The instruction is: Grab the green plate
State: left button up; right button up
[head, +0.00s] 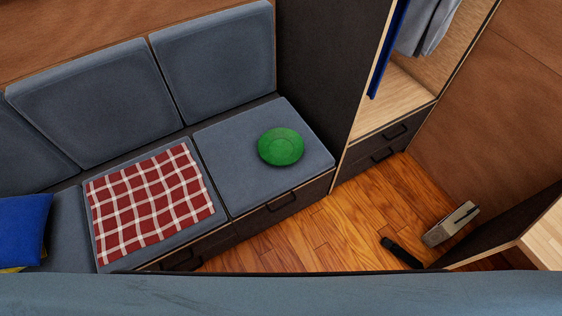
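The green plate (281,147) is round and lies flat on the right seat cushion (225,150) of a grey-blue bench. It is near the middle of that cushion, and its whole top is visible with nothing on it. Neither of my grippers shows in the head view, so I cannot see whether they are open or shut.
A red checked cloth (150,200) covers the cushion left of the plate. A blue pillow (24,231) lies far left. A grey-blue surface (280,295) crosses the bottom. An open wardrobe (400,95) stands right. A beige-grey object (450,224) and black object (402,252) are on the wooden floor.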

aim_at(279, 146)
jog(key=z, duration=1.05)
jog(key=i, duration=0.75)
jog(key=u, duration=1)
jog(key=i, duration=0.45)
jog(key=u, duration=0.45)
